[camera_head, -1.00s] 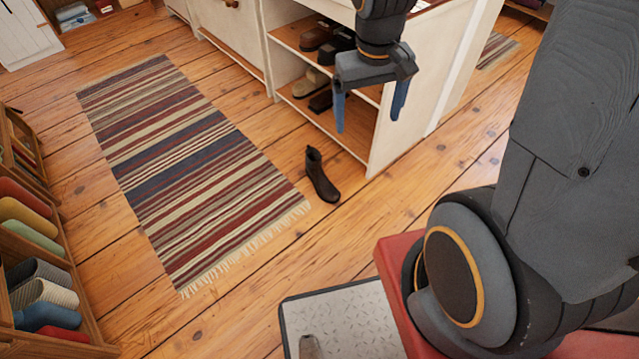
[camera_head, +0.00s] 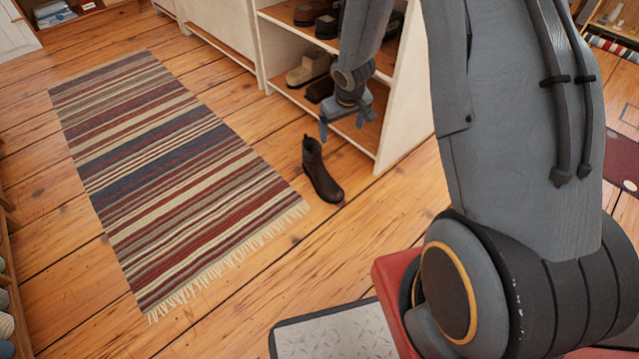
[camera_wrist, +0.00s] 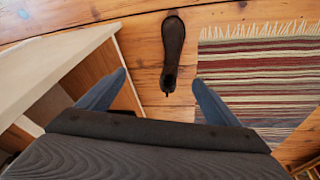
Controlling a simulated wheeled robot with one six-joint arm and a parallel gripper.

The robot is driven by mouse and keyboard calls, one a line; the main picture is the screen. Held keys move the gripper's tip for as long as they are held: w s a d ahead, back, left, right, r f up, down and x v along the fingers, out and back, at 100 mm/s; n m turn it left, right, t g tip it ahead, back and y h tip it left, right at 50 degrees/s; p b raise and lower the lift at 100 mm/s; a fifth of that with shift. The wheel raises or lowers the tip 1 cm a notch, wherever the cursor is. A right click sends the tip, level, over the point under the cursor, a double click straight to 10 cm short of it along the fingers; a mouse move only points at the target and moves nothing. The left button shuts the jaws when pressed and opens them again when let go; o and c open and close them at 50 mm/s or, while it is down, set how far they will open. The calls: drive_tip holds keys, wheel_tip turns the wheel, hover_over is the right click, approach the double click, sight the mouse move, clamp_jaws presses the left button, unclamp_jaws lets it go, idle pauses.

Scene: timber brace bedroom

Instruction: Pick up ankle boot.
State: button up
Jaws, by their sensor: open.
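The dark brown ankle boot (camera_head: 321,172) stands upright on the wooden floor, between the striped rug's corner and the shoe shelf. Its toe points toward the lower right in the head view. In the wrist view the boot (camera_wrist: 173,52) lies ahead of the fingertips, in line with the gap between them. My gripper (camera_head: 342,128) is open and empty. It is above the floor beside the shelf, close to the boot's shaft in the head view. The wrist view shows my gripper's blue fingers (camera_wrist: 160,80) spread apart, with neither visibly touching the boot.
The white shelf unit (camera_head: 403,110) with several shoes stands right beside my gripper; its side also shows at left in the wrist view (camera_wrist: 55,60). The striped rug (camera_head: 170,165) lies left of the boot. Bare floor (camera_head: 345,235) is open in front of the boot.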

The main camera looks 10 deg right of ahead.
sight(325, 172)
drive_tip(key=w+f+b, duration=0.2)
drive_tip(key=f+b, duration=0.2)
drive_tip(key=f, duration=0.5)
drive_tip(key=w+a+f+y+b, duration=0.1)
drive_tip(key=w+f+b, duration=0.2)
drive_tip(key=f, duration=0.6)
drive_tip(key=w+a+f+n+y+b, duration=0.1)
drive_tip(key=w+f+b, duration=0.2)
drive_tip(key=f, duration=0.6)
drive_tip(key=shift+w+a+f+t+b, duration=0.1)
drive_tip(key=shift+f+t+b, duration=0.25)
drive_tip(key=shift+b, duration=0.75)
drive_tip(key=shift+a+b+x, duration=0.2)
drive_tip(key=shift+b+x, duration=2.55)
drive_tip(key=shift+x, duration=1)
drive_tip(key=shift+r, duration=0.1)
drive_tip(key=shift+c, duration=0.2)
drive_tip(key=c, duration=1.5)
drive_tip(key=shift+r, duration=0.1)
drive_tip(key=shift+c, duration=0.2)
